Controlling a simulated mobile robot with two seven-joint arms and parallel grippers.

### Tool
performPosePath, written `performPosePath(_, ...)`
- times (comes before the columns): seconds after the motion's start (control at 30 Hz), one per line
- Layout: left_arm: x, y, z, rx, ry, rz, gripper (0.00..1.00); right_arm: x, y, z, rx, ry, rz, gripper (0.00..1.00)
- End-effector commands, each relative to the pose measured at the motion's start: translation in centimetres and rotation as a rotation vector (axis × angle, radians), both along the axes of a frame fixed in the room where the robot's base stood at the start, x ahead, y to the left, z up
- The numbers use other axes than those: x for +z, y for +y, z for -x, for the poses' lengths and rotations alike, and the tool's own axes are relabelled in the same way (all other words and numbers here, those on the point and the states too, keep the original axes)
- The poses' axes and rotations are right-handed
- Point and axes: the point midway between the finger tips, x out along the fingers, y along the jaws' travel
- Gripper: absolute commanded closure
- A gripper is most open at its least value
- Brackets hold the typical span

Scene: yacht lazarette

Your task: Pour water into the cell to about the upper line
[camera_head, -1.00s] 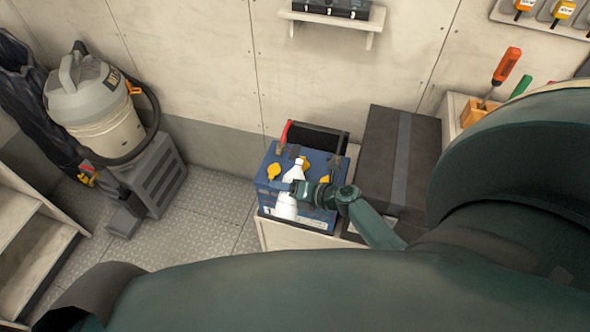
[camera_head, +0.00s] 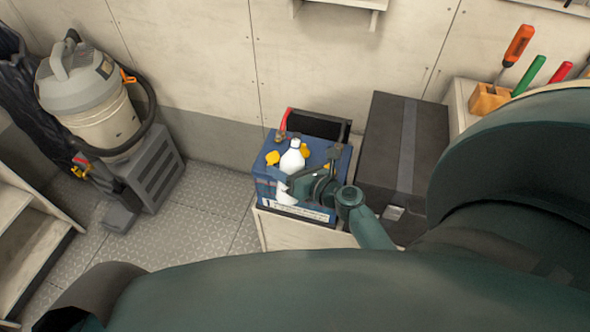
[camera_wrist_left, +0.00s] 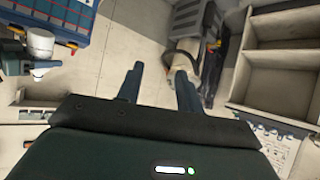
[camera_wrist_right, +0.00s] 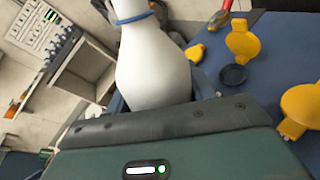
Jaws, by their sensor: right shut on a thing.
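A blue battery (camera_head: 262,178) stands on a pale cabinet, with yellow caps (camera_head: 272,158) on its top. My right gripper (camera_head: 300,187) is shut on a white bottle (camera_head: 291,161) in front of and over the battery's near left part. In the right wrist view the bottle (camera_wrist_right: 152,70) has a blue band at its neck. Yellow caps (camera_wrist_right: 243,40) and a dark round cell opening or plug (camera_wrist_right: 233,75) show beside it. The water level and lines are not visible. My left gripper (camera_wrist_left: 158,85) is open and empty, away from the battery (camera_wrist_left: 60,18).
A dark case (camera_head: 400,150) stands right of the battery. A red-and-black handled item (camera_head: 318,124) is behind it. A grey vacuum (camera_head: 90,100) is at left. Tools in a wooden holder (camera_head: 488,98) stand at right. The floor left of the battery is clear.

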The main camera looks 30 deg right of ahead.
Motion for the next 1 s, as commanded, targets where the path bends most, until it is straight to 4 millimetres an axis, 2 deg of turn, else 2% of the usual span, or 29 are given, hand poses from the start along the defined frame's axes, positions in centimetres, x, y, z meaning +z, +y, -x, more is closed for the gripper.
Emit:
performPosePath(0.03, -1.2, -0.4, -0.2, -0.012, -0.02, 0.006, 0.64, -0.6, 0.0, 0.0, -0.003, -0.044, 0.045, 0.96)
performPosePath(0.4, -4.1, -1.6, -0.8, -0.003, -0.064, 0.118, 0.64, 1.4, 0.0, 0.0, -0.001, -0.281, 0.325, 0.96)
performPosePath(0.63, -4.0, -1.7, -0.8, 0.006, -0.066, 0.144, 0.64, 2.5, 0.0, 0.0, -0.001, -0.32, 0.375, 0.96)
performPosePath(1.0, -4.0, -1.7, -0.9, 0.006, -0.067, 0.143, 0.64, 2.5, 0.0, 0.0, -0.001, -0.318, 0.372, 0.96)
